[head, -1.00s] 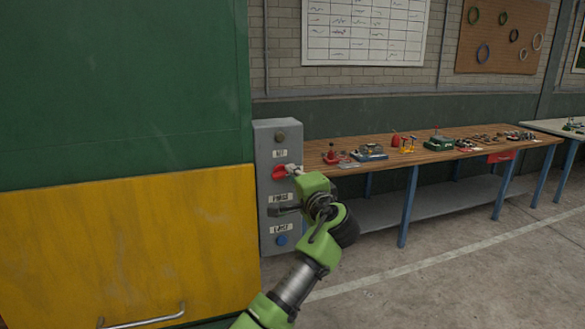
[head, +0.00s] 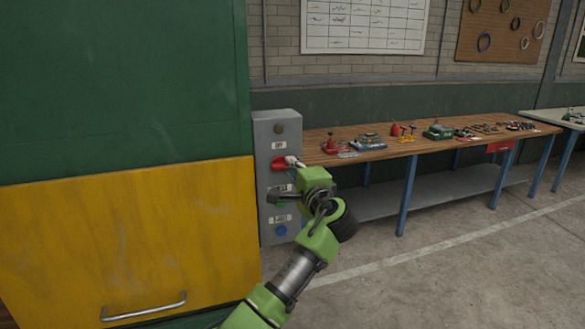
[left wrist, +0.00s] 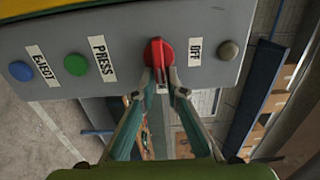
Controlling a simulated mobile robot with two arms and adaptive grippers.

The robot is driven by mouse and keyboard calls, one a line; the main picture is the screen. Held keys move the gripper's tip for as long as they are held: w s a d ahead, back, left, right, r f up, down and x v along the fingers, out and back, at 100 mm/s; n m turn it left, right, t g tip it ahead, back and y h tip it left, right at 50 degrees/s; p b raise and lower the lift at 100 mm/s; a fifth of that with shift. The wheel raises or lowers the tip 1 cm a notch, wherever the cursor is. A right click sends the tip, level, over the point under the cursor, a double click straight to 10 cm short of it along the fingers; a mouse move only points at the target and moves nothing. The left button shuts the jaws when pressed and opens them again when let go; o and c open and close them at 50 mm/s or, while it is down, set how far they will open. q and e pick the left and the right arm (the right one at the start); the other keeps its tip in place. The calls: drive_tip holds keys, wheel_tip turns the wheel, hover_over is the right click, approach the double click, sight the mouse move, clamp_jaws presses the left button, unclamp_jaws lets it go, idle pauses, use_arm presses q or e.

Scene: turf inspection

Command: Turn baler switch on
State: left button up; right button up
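The baler's control box (head: 266,190) is a grey panel beside the green and yellow machine. Its red switch (head: 279,163) is a knob below the OFF label; it also shows in the left wrist view (left wrist: 158,50). My left gripper (head: 292,161) is at this switch. In the left wrist view my left fingertips (left wrist: 161,83) close in on both sides of the knob's handle and appear to grip it. The fingers hide part of the handle. My right gripper is not in view.
A green button (left wrist: 76,64) labelled PRESS and a blue button (left wrist: 20,71) labelled EJECT share the panel, as does a brownish round fitting (left wrist: 228,50). A wooden workbench (head: 330,152) with small parts stands to the right. The floor in front is clear.

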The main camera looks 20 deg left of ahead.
use_arm(q)
drive_tip(key=shift+o, duration=0.6)
drive_tip(key=v, duration=1.2)
